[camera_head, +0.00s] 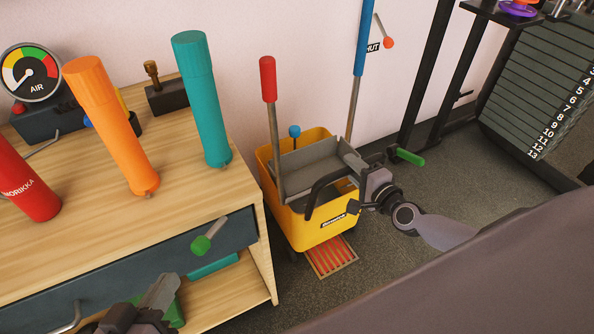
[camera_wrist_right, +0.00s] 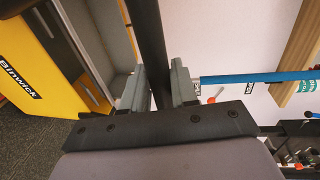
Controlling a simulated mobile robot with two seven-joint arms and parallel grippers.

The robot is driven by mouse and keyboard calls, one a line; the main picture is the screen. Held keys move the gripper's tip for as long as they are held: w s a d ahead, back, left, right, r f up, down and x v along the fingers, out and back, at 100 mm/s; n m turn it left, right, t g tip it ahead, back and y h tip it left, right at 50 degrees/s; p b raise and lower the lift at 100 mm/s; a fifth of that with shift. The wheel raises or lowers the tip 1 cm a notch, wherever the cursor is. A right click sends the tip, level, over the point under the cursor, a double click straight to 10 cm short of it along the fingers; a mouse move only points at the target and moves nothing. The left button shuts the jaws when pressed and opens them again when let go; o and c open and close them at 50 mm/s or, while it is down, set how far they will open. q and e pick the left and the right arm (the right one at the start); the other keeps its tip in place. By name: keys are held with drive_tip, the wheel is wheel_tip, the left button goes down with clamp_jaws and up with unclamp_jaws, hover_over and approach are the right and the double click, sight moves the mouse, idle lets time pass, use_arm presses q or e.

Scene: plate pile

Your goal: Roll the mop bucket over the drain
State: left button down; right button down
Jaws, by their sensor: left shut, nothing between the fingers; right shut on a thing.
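The yellow mop bucket (camera_head: 287,216) with its grey wringer (camera_head: 308,160) stands upright on the floor, right of the wooden cabinet. The drain (camera_head: 331,259), an orange-red slatted grate in a light frame, shows at the bucket's front lower edge; its far part is hidden behind the bucket. My right gripper (camera_head: 361,195) is shut on the bucket's black handle (camera_head: 318,187). In the right wrist view, its fingers (camera_wrist_right: 157,88) close around the black bar (camera_wrist_right: 147,35), with the yellow bucket (camera_wrist_right: 30,60) at left. My left gripper (camera_head: 160,296) is shut and empty, low at the cabinet's front.
The wooden cabinet (camera_head: 190,196) stands close to the bucket's left, holding orange (camera_head: 112,125) and teal (camera_head: 203,100) cylinders. A red-gripped lever (camera_head: 268,80) and a blue pole (camera_head: 363,40) rise by the bucket. Dark floor (camera_head: 455,185) is open to the right, before a black rack.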

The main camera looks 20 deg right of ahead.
drive_tip(key=s+p, duration=0.1)
drive_tip(key=s, duration=0.7)
drive_tip(key=shift+d+r, duration=0.15)
drive_tip(key=shift+d, duration=0.2)
idle(0.4)
idle(0.4)
drive_tip(key=s+p, duration=0.2)
drive_tip(key=s, duration=0.5)
drive_tip(key=shift+s+d, duration=0.35)
drive_tip(key=shift+s, duration=0.05)
idle(0.4)
idle(0.4)
drive_tip(key=s+p, duration=0.2)
drive_tip(key=s, duration=0.6)
drive_tip(key=shift+d, duration=0.3)
idle(0.4)
idle(0.5)
